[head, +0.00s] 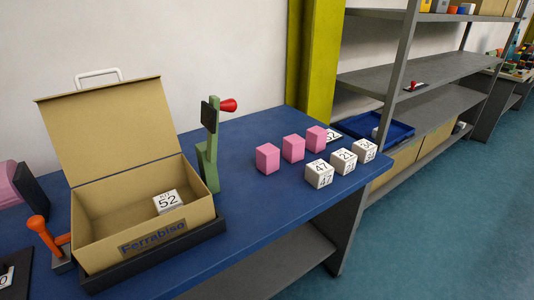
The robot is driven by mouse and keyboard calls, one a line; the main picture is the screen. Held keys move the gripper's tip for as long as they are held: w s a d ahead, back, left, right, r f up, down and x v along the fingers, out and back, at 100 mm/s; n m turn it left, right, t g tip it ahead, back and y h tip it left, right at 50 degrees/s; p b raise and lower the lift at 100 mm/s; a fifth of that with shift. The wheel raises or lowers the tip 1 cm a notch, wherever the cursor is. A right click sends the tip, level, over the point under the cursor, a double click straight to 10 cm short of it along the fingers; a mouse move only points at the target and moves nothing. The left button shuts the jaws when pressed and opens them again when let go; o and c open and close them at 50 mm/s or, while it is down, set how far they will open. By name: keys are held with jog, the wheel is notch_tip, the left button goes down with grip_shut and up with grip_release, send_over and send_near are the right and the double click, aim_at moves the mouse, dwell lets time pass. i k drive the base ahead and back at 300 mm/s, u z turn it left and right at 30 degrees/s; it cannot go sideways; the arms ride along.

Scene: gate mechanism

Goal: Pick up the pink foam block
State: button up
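Three pink foam blocks stand upright in a row on the blue table, right of the green post. The nearest pink block (267,158) is at the left of the row, the middle pink block (293,148) is beside it, and the far pink block (316,138) is at the right. Small gaps show between them. My gripper is not in view.
White numbered blocks (319,173) stand in front of the pink ones. An open cardboard box (134,181) holds a white block (167,202) marked 52. A green post (208,160) with a red knob rises between box and blocks. Grey shelves (420,75) stand behind right.

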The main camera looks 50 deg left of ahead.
aim_at(268, 155)
jog(key=u, duration=0.55)
jog(key=i, duration=1.1)
jog(key=u, duration=0.65)
